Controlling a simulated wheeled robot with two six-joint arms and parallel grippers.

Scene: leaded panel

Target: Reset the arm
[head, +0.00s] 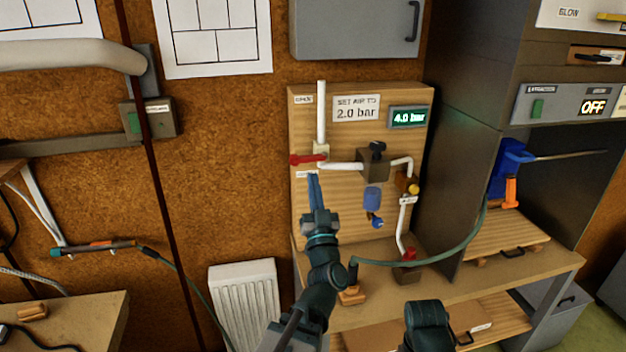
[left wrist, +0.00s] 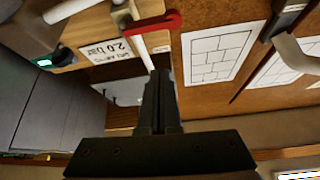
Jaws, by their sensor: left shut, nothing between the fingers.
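My left gripper (head: 314,180) is in front of the air board, with its fingers pointing up, just below the red lever (head: 306,160) on the white pipe. Its fingers are together and hold nothing. In the left wrist view the closed fingers (left wrist: 160,95) point toward the white pipe, and the red lever (left wrist: 155,22) shows beyond them. I cannot tell whether the fingertips touch the board. My right gripper does not show.
The air board (head: 345,220) carries a "SET AIR TO 2.0 bar" sign (head: 356,108), a display reading 4.0 bar (head: 408,117) and a regulator (head: 374,162). A bench (head: 470,280), a green hose (head: 440,258) and a dark cabinet (head: 460,130) are close by. A radiator (head: 245,305) stands left.

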